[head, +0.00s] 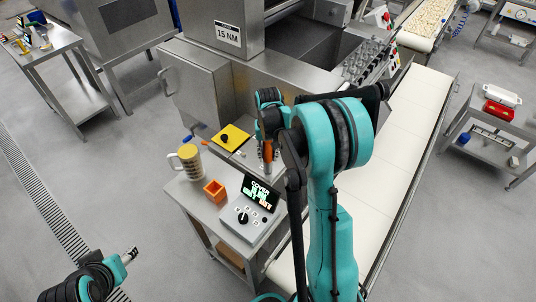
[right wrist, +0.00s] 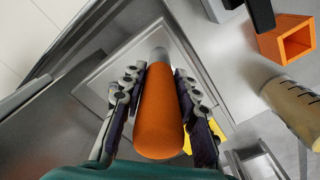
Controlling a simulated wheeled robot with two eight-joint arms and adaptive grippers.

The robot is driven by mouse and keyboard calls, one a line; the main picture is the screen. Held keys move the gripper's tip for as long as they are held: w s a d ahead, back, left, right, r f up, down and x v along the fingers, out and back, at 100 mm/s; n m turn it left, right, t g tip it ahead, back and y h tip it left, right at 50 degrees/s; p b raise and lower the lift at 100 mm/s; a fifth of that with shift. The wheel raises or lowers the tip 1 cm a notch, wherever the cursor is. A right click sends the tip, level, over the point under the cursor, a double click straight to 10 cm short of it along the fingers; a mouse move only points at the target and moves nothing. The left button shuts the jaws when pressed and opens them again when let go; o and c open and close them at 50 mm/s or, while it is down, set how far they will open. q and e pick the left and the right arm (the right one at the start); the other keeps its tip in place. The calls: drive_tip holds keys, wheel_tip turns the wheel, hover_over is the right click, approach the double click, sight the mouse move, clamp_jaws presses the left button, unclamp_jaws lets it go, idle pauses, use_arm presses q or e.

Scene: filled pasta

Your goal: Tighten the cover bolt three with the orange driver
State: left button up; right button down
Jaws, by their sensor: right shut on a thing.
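The orange driver (right wrist: 158,112) is held between the two fingers of my right gripper (right wrist: 158,85), its handle toward the camera and its grey shank end against or just over a square metal plate (right wrist: 100,82). Whether the tip sits on a bolt is hidden by the handle. In the head view the driver (head: 268,152) stands roughly upright under my right gripper (head: 268,138), behind the control box. No cover bolt can be made out clearly. My left gripper (head: 129,256) is at the lower left, away from the table and too small to read.
A sign reads 15 NM (head: 228,34). The white conveyor (head: 405,140) runs at right.

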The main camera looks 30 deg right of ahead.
sight(268, 145)
idle(0.5)
drive_tip(key=shift+r+p, duration=1.65)
drive_tip(key=shift+r, duration=0.9)
